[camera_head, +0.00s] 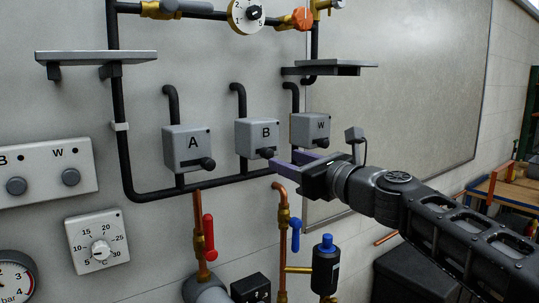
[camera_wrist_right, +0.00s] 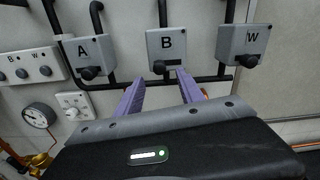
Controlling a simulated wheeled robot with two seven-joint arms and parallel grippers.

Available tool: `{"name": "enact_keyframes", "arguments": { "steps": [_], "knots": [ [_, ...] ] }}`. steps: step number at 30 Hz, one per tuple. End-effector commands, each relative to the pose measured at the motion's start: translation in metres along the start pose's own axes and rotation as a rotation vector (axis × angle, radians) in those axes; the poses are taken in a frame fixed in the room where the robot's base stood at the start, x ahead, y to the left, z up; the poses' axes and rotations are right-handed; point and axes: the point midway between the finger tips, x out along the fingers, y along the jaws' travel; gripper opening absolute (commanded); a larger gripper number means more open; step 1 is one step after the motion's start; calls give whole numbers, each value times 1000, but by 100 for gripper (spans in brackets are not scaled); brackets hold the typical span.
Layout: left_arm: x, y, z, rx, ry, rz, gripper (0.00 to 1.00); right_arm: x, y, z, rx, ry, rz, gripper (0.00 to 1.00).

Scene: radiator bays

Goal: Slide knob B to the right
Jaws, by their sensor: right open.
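Box B (camera_head: 257,135) is a grey box on the wall marked B, between boxes A and W. Its black knob B (camera_head: 266,153) sits at the lower front, over a dark slot. In the right wrist view box B (camera_wrist_right: 166,42) is straight ahead, and knob B (camera_wrist_right: 159,67) shows between the fingertips, towards the left end of the slot. My right gripper (camera_head: 281,158) is open with purple fingers, pointing at the box. In the right wrist view its fingertips (camera_wrist_right: 158,76) stand either side of the knob; contact cannot be told. My left gripper is out of view.
Box A (camera_head: 188,150) and box W (camera_head: 310,130) flank box B with similar knobs. Black pipes run around them. A shelf (camera_head: 335,69) is above. Below are a red-handled valve (camera_head: 208,236), a blue-handled valve (camera_head: 295,237) and a blue-topped cylinder (camera_head: 326,265).

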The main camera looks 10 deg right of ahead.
Motion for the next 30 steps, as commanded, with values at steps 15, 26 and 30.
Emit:
{"name": "enact_keyframes", "arguments": {
  "steps": [15,26,30],
  "knots": [
    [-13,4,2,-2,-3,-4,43,52,0,1,0,2,2,45],
    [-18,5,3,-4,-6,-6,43,79,0,-1,-3,1,-1,45],
    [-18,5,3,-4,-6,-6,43,78,0,-1,-3,1,-1,45]
  ]
}}
